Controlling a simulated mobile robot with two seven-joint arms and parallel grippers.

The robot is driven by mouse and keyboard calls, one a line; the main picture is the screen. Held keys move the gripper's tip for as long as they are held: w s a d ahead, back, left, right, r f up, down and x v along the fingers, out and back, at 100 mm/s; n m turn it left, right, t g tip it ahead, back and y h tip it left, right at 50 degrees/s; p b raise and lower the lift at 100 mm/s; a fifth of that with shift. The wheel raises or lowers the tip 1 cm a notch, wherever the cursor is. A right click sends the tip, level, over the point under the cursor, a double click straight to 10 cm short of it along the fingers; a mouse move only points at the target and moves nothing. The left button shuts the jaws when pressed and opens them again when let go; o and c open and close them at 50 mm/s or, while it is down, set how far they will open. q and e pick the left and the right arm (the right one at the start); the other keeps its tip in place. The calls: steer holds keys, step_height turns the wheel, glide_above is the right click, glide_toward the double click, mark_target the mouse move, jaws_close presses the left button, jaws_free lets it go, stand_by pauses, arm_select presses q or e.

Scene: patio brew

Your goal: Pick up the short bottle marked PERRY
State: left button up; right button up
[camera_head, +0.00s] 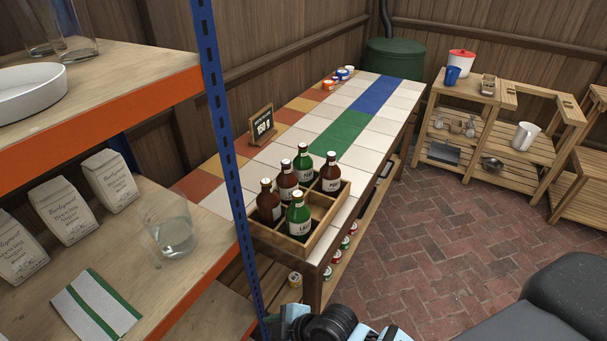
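Several bottles stand upright in a divided wooden crate (328,224) at the near end of the tiled counter. Brown bottles stand at the left (269,206), the back left (287,182) and the right (330,177). Green bottles stand at the back (303,166) and the front (299,218). The front green label seems to begin with LA. The right brown bottle's label seems to begin with P, but I cannot read the rest. The other labels are too small to read. Blue and black parts of mine show at the bottom edge; neither gripper's fingers show.
A blue-posted shelf (225,150) stands close at the left, with a glass (172,236) and paper bags (110,181). A small sign (262,127) stands behind the crate. Cans (337,256) sit on the shelf under the counter. The brick floor (430,235) to the right is clear.

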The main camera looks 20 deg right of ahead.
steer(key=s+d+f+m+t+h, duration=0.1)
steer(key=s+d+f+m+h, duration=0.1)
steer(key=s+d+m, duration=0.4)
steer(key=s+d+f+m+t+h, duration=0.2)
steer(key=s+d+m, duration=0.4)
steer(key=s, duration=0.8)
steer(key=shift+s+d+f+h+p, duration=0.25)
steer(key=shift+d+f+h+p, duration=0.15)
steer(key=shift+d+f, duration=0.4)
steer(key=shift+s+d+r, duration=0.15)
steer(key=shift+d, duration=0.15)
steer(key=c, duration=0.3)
